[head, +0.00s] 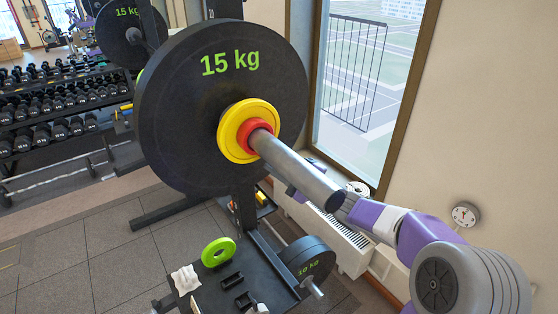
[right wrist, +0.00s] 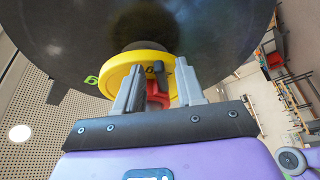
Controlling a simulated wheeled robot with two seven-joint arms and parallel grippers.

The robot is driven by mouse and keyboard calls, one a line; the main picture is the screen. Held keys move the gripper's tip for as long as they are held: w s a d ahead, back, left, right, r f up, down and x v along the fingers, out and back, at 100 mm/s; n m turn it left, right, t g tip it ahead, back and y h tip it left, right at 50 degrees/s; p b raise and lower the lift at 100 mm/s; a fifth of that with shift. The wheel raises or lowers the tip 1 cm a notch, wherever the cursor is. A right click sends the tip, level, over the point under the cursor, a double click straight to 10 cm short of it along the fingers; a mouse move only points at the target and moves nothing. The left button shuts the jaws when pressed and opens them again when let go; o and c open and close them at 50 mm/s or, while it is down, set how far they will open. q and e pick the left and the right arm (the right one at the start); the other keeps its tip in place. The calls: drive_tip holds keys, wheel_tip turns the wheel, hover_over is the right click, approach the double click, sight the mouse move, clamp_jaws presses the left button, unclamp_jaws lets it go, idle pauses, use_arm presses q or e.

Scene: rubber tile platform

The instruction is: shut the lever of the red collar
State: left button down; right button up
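The red collar (head: 256,134) sits around the grey bar sleeve (head: 295,168), next to the yellow disc (head: 236,128). In the right wrist view the red collar (right wrist: 156,97) shows between my fingers, in front of the yellow disc (right wrist: 118,78). A dark lever-like piece (right wrist: 158,73) stands up at the collar; its exact angle is hard to tell. My right gripper (right wrist: 157,90) is open, one finger on each side of the collar; contact is unclear. In the head view the sleeve hides most of this gripper. My left gripper is not in view.
A large black 15 kg plate (head: 180,110) stands behind the yellow disc. Below is a dark platform (head: 205,292) with a green ring (head: 218,252), a white cloth (head: 186,279) and a 10 kg plate (head: 310,262). A window and wall are at the right, dumbbell racks at the left.

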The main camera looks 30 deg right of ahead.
drive_tip(key=shift+c, duration=0.4)
clamp_jaws()
drive_tip(key=shift+r+n, duration=0.1)
drive_tip(key=shift+n, duration=0.3)
drive_tip(key=shift+d+r+n+g+b, duration=0.2)
drive_tip(key=shift+r+n+g, duration=0.2)
drive_tip(key=shift+n, duration=0.55)
drive_tip(key=shift+d+r+n+g+b, duration=0.15)
drive_tip(key=shift+r+n+g, duration=0.25)
drive_tip(key=shift+n, duration=0.5)
drive_tip(key=shift+d+r+n+g+b, duration=0.1)
drive_tip(key=shift+r+n+g+b, duration=0.15)
drive_tip(key=shift+n+g, duration=0.5)
drive_tip(key=shift+n, duration=0.4)
drive_tip(key=shift+o, duration=0.4)
unclamp_jaws()
